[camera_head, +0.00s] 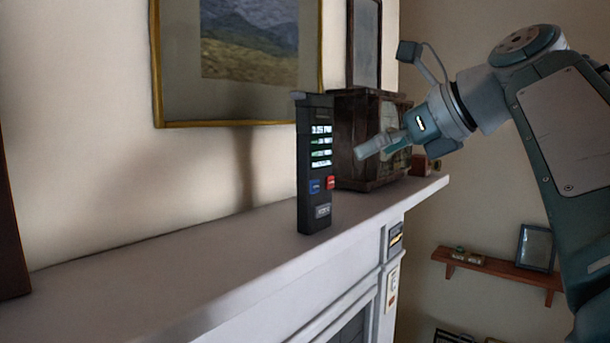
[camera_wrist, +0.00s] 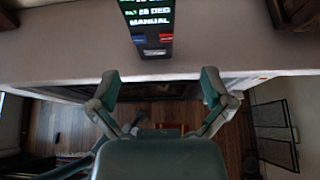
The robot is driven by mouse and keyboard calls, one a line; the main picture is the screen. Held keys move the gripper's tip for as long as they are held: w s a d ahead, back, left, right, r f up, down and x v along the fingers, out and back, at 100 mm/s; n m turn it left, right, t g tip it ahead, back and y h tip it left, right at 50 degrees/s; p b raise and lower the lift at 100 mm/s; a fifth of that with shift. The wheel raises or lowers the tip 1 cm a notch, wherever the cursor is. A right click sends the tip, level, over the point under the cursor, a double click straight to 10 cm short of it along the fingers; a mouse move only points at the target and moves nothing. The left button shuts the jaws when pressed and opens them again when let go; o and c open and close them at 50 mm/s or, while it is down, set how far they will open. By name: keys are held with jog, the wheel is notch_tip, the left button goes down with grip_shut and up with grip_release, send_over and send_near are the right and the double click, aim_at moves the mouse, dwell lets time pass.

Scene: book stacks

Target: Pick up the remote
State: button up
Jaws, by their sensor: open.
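The remote (camera_head: 315,165) is a tall black device with a lit screen and blue and red buttons. It stands upright on the white mantel shelf (camera_head: 180,255) near its front edge. In the wrist view its lower part (camera_wrist: 150,42) shows at the top, and its upper end is cut off. My gripper (camera_head: 362,153) is to the right of the remote in the head view, apart from it. In the wrist view my gripper (camera_wrist: 160,87) has its two fingers spread wide with nothing between them, and the remote lies ahead of the gap.
A dark wooden old radio or clock-like box (camera_head: 370,140) stands on the mantel behind my gripper. A gold-framed picture (camera_head: 240,60) hangs behind the remote. A small wall shelf (camera_head: 500,272) with a frame is low at right.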

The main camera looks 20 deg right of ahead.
aim_at(323, 176)
jog(key=w+a, duration=0.1)
jog(key=w+a+f, duration=0.1)
jog(key=a, duration=0.1)
jog(key=w+a+f, duration=0.1)
jog(key=shift+a+f, duration=0.1)
jog(key=shift+a, duration=0.15)
jog(key=x, duration=0.2)
jog(key=d+x, duration=0.1)
jog(key=x, duration=0.1)
jog(key=shift+w+a+f, duration=0.15)
jog(key=shift+w+f, duration=0.2)
jog(key=shift+w, duration=0.05)
jog(key=shift+a, duration=0.5)
jog(key=c, duration=0.9)
jog(key=shift+d, duration=0.25)
jog(key=shift+c, duration=0.5)
